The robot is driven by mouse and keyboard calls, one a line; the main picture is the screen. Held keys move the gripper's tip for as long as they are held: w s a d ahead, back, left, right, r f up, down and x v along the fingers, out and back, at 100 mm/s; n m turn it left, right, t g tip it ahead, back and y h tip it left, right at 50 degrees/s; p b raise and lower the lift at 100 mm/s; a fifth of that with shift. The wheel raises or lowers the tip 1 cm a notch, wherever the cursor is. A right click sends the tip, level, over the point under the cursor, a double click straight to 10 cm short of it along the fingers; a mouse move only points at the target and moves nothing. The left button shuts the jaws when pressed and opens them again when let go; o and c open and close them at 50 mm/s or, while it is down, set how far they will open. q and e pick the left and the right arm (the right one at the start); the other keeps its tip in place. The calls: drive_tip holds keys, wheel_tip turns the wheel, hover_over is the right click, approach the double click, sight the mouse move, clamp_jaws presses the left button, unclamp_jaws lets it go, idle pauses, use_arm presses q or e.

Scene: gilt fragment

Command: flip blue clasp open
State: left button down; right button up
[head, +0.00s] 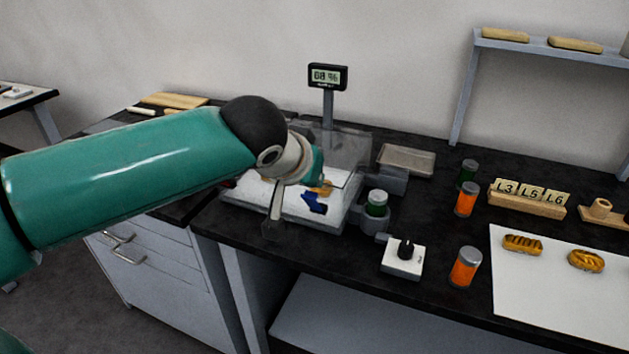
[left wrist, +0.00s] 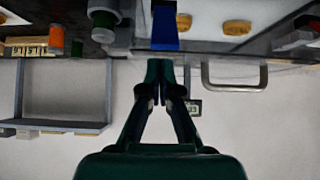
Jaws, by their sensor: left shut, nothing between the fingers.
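The blue clasp (head: 315,203) shows in the head view at the front of a pale, shallow case (head: 291,213) with a clear raised cover (head: 352,147). In the left wrist view the blue clasp (left wrist: 165,25) is an upright blue strip at the top. My left gripper (left wrist: 160,64) is shut and empty, its fingertips just below the strip's end in that picture. I cannot tell whether they touch it. In the head view my left wrist hides part of the case, and the fingers are hard to make out. My right gripper is not in view.
Orange jars, a label rack (head: 526,199) and a white sheet (head: 560,290) lie farther right. A grey tray (head: 406,160) lies behind.

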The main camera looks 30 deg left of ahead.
use_arm(q)
drive_tip(key=shift+w+a+f, duration=0.1)
drive_tip(key=shift+w, duration=0.45)
drive_tip(key=shift+w+a+r+p, duration=0.1)
drive_tip(key=shift+w+r+p, duration=0.25)
drive_tip(key=shift+r, duration=0.05)
drive_tip(key=shift+w+a+r+p, duration=0.2)
drive_tip(key=shift+w+r+p, duration=0.65)
drive_tip(key=shift+w, duration=0.15)
drive_tip(key=shift+d+r, duration=0.1)
drive_tip(key=shift+r, duration=0.15)
drive_tip(key=s+f+v, duration=0.1)
drive_tip(key=v, duration=0.8)
drive_tip(key=shift+f, duration=0.2)
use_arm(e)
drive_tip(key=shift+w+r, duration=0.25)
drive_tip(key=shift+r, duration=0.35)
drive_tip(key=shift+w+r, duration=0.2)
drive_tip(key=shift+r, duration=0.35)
use_arm(q)
drive_tip(key=shift+s, duration=0.15)
